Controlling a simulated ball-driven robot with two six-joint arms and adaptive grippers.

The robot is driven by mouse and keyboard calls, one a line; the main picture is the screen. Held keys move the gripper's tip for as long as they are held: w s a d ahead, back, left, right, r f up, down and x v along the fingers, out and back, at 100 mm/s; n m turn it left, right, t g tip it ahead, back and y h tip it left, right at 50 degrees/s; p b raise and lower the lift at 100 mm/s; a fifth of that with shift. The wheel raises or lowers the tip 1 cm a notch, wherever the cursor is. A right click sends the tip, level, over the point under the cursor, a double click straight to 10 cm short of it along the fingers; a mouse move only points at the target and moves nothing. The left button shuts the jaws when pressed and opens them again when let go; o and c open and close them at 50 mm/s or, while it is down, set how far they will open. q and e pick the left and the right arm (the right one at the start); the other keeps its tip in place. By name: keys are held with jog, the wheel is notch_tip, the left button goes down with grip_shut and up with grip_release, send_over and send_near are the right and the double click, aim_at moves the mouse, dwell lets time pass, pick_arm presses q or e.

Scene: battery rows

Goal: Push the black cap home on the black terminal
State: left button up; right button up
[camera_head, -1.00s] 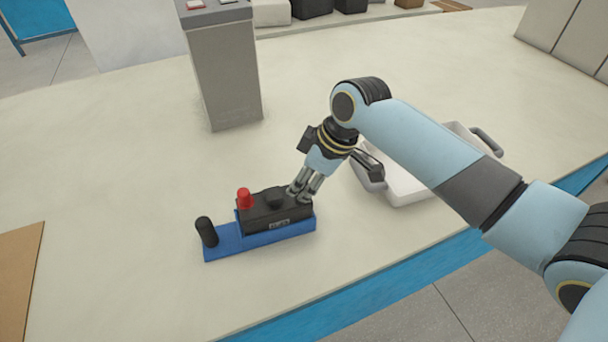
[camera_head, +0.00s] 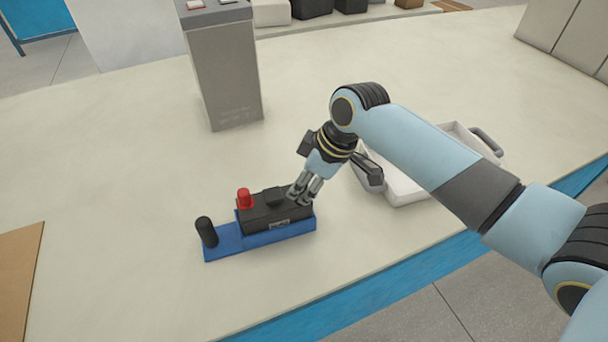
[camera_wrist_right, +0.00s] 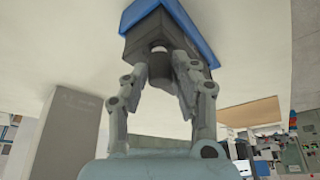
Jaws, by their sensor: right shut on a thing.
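The dark battery (camera_head: 262,214) sits in a blue holder (camera_head: 224,242) on the table. A red cap (camera_head: 244,198) stands on its left end. My right gripper (camera_head: 299,199) is at the battery's right end, tilted, its fingertips close to the top. In the right wrist view, the gripper (camera_wrist_right: 160,82) is shut on the black cap (camera_wrist_right: 160,72), a dark cylinder between the fingers. A pale round part (camera_wrist_right: 158,46), apparently the black terminal, shows between cap and battery. I cannot tell how far the cap is on. My left gripper is not in view.
A black upright cylinder (camera_head: 206,231) stands at the holder's left end. A grey pillar (camera_head: 228,90) stands behind the battery. A white tray (camera_head: 408,190) with dark handles lies to the right, partly behind my arm.

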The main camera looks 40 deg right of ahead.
jog(key=shift+f, duration=0.5)
dwell(0.6)
jog(key=o, duration=0.8)
jog(key=shift+o, duration=0.5)
jog(key=o, duration=0.4)
jog(key=shift+r, duration=0.15)
